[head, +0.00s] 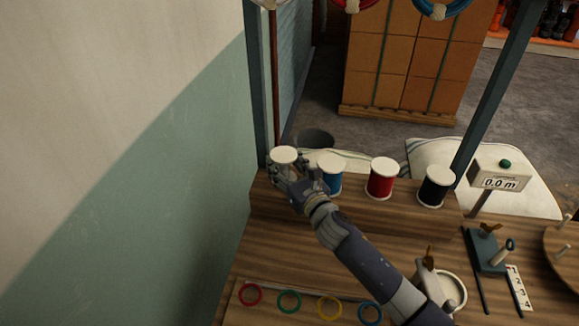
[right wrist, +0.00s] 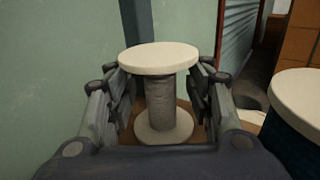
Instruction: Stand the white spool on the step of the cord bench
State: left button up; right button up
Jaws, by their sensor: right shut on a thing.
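The white spool (head: 284,154) is at the left end of the raised step (head: 400,213) at the back of the wooden cord bench (head: 370,245). In the right wrist view the spool (right wrist: 160,95) is upright, with pale end discs and a grey wound middle. My right gripper (head: 285,175) is shut on it, a finger on each side of the middle. Its lower disc is at or just above the step; I cannot tell if it touches. The blue spool (head: 331,173), red spool (head: 381,178) and black spool (head: 436,187) stand to its right. My left gripper is not in view.
A wall (head: 150,180) rises close on the left and a post (head: 256,90) stands behind the white spool. Coloured rings (head: 289,301) lie at the bench front. A length counter (head: 499,178) and a blue clamp (head: 485,250) are at the right.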

jog(key=shift+s+a, duration=0.25)
jog(key=shift+a, duration=0.1)
jog(key=o, duration=0.9)
jog(key=shift+f, duration=0.1)
jog(key=shift+o, duration=1.3)
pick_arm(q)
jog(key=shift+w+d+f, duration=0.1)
pick_arm(e)
jog(key=shift+r, duration=0.35)
pick_arm(q)
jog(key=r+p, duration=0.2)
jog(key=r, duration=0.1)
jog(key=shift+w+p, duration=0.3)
jog(key=shift+p, duration=0.1)
pick_arm(e)
jog(key=v, duration=1.2)
jog(key=shift+f, duration=0.15)
